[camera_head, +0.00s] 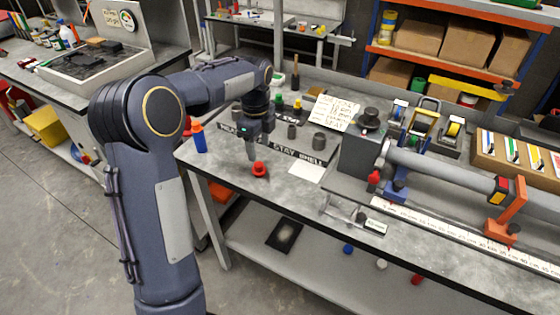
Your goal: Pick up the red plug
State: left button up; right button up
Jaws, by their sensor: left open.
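A small red plug (259,170) sits on the grey workbench (325,205) near its left front edge. My left gripper (251,153) points down just behind and above the plug, a little to its left in the picture. It is open, and nothing shows between its fingers. Whether a fingertip touches the plug is too small to tell. Another red piece (374,178) stands by the grey block on the fixture. My right gripper is out of view.
A blue bottle with an orange cap (198,137) stands left of the gripper. A labelled strip (298,155) and a white card (307,171) lie to the right. A grey block (362,150) and long tube (440,172) fill the right side.

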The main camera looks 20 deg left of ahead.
aim_at(259, 164)
pick_arm(q)
jog(key=shift+w+f, duration=0.25)
jog(key=shift+f, duration=0.15)
jog(key=f, duration=0.7)
jog(key=shift+s+a+f+p, duration=0.1)
jog(key=shift+s+a+p, duration=0.15)
jog(key=shift+p, duration=0.15)
jog(key=c, duration=0.8)
jog(key=shift+c, duration=0.2)
